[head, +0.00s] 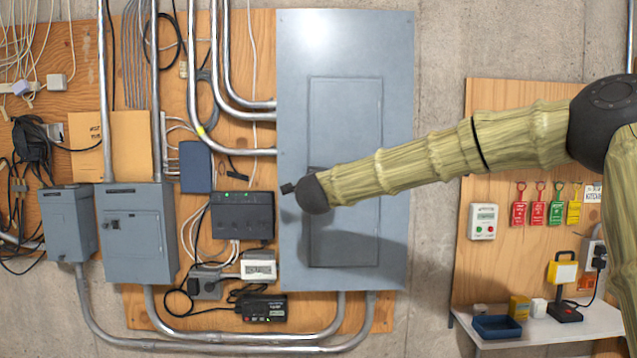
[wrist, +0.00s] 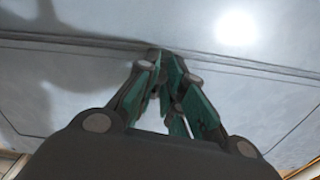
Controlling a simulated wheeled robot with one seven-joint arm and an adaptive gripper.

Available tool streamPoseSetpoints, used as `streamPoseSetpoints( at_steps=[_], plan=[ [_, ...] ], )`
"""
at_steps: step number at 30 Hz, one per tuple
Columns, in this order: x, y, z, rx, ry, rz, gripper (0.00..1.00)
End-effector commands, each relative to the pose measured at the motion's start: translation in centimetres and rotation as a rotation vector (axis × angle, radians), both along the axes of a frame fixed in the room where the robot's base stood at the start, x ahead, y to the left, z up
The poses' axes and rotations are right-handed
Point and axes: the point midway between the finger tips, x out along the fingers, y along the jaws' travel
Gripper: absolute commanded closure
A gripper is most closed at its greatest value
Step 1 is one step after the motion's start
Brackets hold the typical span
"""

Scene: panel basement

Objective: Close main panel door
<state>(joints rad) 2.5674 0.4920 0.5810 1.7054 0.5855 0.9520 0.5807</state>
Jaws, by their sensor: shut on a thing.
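The main panel door (head: 350,120) is a grey rectangle in the tall grey main panel (head: 292,60). It looks flush with the panel front, though a small gap cannot be ruled out. A dark latch (head: 315,169) shows at its left edge, just above the round end of my arm.
Grey electrical boxes (head: 138,235), a black device (head: 243,215) and conduits stand left of the panel. To the right are a board with colored tags (head: 519,212) and a white shelf (head: 535,327). Bare concrete lies between panel and board.

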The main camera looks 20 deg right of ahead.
Motion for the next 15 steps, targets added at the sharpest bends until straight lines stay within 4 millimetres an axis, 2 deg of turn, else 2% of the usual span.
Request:
streamPoseSetpoints(
  at_steps=[6,7,10,11,15],
  plan=[
    [0.04,-0.06,0.08,0.001,-0.001,-0.001,1.00],
    [0.03,-0.07,0.09,0.001,-0.001,-0.001,0.86],
    [0.02,-0.08,0.10,0.001,-0.001,-0.001,0.68],
    [0.02,-0.08,0.10,0.001,-0.001,-0.001,0.65],
    [0.00,-0.08,0.10,0.001,-0.001,-0.001,0.65]
  ],
)
